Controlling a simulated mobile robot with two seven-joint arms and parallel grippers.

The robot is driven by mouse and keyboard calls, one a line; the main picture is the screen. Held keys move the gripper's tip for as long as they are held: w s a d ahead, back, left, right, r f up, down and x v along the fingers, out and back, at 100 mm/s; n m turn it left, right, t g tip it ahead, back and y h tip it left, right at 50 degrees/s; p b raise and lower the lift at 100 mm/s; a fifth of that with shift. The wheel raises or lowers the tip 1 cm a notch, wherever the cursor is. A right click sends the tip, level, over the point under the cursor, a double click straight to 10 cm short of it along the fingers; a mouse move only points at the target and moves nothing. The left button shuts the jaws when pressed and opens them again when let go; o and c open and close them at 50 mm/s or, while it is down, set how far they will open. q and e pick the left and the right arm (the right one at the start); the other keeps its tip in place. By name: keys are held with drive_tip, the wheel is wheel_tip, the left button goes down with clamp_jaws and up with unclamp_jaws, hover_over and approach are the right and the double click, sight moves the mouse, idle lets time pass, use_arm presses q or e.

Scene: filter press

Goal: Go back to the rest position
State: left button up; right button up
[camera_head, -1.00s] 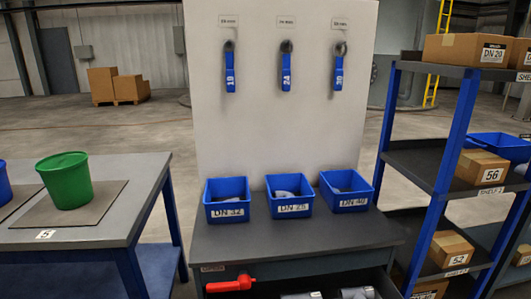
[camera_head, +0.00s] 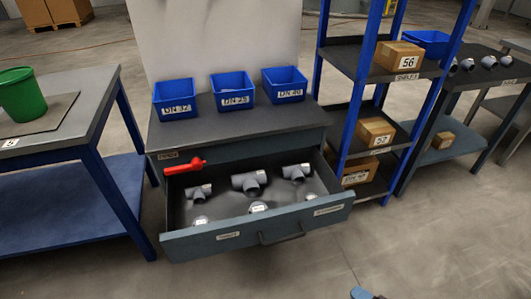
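Neither of my grippers can be made out in the head view. A small blue and dark piece (camera_head: 362,293) shows at the bottom edge, too cut off to identify. The workbench drawer (camera_head: 262,234) stands pulled open in the middle. Several grey pipe fittings lie in it, among them a larger tee (camera_head: 249,181). A red lever (camera_head: 185,166) sits at the bench front, above the drawer's left side.
Three blue bins, the middle one (camera_head: 232,90) among them, stand on the bench top. A table (camera_head: 82,108) with a green bucket (camera_head: 21,95) is at left. A shelf rack (camera_head: 346,141) with boxes is at right. The floor in front of the drawer looks clear.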

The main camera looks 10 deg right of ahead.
drive_tip(key=w+d+r+n+g, duration=0.1)
drive_tip(key=w+d+r+n, duration=0.15)
drive_tip(key=d, duration=0.55)
drive_tip(key=s+r+n+g+h, duration=0.25)
drive_tip(key=s+r+n, duration=0.25)
drive_tip(key=s+n, duration=0.45)
drive_tip(key=s+r+n+g+h, duration=0.25)
drive_tip(key=s+r+n, duration=0.3)
drive_tip(key=n, duration=0.75)
drive_tip(key=a+f+m+t+h, duration=0.1)
drive_tip(key=a+f+m, duration=0.2)
drive_tip(key=a+m, duration=0.8)
use_arm(q)
wheel_tip(320, 180, up, 10)
drive_tip(key=n+t+p, duration=0.1)
drive_tip(key=p, duration=1.1)
drive_tip(key=shift+w+a+p, duration=0.2)
drive_tip(key=shift+a+p, duration=0.2)
use_arm(e)
wheel_tip(320, 180, up, 11)
drive_tip(key=t, duration=0.1)
drive_tip(key=shift+s+a+f+t+h, duration=0.2)
drive_tip(key=shift+a+t+h, duration=0.05)
drive_tip(key=shift+t+h, duration=0.05)
